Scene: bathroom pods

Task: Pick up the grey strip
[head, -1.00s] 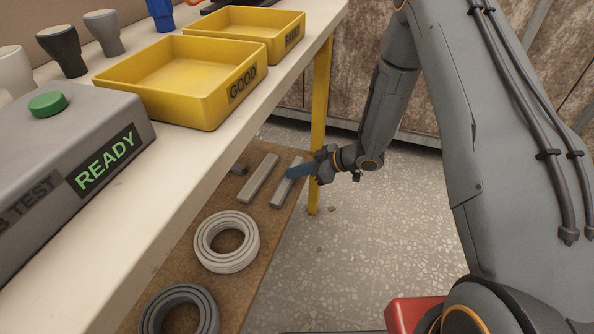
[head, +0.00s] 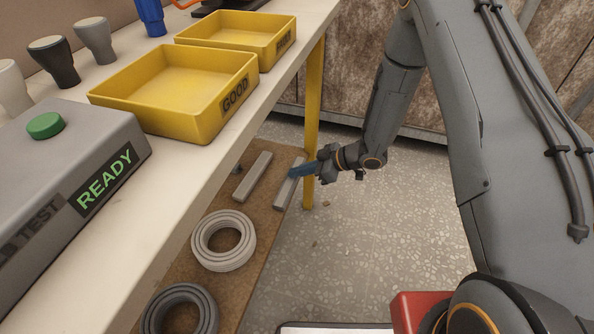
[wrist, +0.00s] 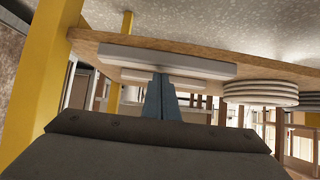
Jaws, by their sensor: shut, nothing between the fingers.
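Two similar grey strips lie side by side on the brown lower shelf under the workbench. The left strip (head: 252,177) is fully in view. The right strip (head: 287,191) is partly hidden by my gripper (head: 295,171), whose blue fingers point left over its far part. My gripper is shut and empty. In the wrist view, which looks upside down, the fingers (wrist: 163,88) reach toward a long pale strip (wrist: 150,57) lying along the shelf. Another strip shows beyond it, partly covered by the fingers. I cannot tell whether the fingertips touch the nearer strip.
A light coiled ring (head: 223,256) and a darker coil (head: 180,318) lie on the shelf (head: 245,282). A yellow leg (head: 313,120) stands close to my gripper. Above are the bench top (head: 166,190), yellow trays and a grey READY box (head: 75,165).

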